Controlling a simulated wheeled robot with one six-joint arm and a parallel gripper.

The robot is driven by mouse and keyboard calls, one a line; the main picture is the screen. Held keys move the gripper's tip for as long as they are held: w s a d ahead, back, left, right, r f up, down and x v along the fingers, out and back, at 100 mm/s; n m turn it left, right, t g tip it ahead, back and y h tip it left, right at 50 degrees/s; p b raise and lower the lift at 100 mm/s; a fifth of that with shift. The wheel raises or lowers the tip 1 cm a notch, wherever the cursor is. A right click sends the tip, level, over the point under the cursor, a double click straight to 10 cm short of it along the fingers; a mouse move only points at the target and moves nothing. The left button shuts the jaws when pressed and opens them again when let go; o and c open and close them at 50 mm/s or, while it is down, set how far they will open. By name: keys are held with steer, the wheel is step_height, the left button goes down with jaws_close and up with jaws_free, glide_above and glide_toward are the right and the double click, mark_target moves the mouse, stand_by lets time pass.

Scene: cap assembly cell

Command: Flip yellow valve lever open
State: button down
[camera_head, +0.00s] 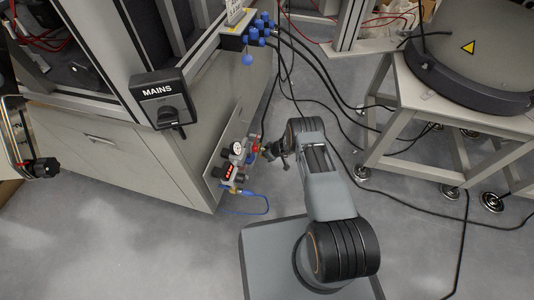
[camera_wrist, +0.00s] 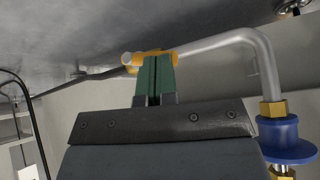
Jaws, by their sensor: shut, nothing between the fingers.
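A yellow piece (camera_wrist: 132,58), which looks like the valve lever, lies across the end of a bent grey pipe (camera_wrist: 225,40) in the wrist view. My gripper (camera_wrist: 155,62) is shut and empty, its two green fingers pressed together. The fingertips overlap the yellow piece, hiding its middle; I cannot tell whether they touch it. In the head view my gripper (camera_head: 268,151) is at the right side of the valve and gauge assembly (camera_head: 236,165) on the low cabinet's side. The lever cannot be made out clearly there.
A blue round fitting with brass nuts (camera_wrist: 284,140) is below the pipe's bend. A blue hose (camera_head: 250,207) hangs below the assembly. The MAINS switch box (camera_head: 155,97) is on the cabinet, upper left. Black cables cross the floor toward a metal stand (camera_head: 400,85) at right.

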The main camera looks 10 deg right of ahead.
steer(key=shift+w+f+b, duration=0.1)
steer(key=shift+w+b, duration=0.1)
steer(key=shift+b, duration=0.2)
steer(key=shift+w+d+f+b, duration=0.25)
steer(key=shift+w+b, duration=0.25)
steer(key=shift+b, duration=0.4)
steer(key=shift+r, duration=0.1)
steer(key=s+d+r+p, duration=0.4)
steer(key=s+r+p, duration=0.3)
steer(key=s, duration=0.2)
steer(key=shift+s+d, duration=0.2)
steer(key=shift+d, duration=0.05)
steer(key=shift+f, duration=0.1)
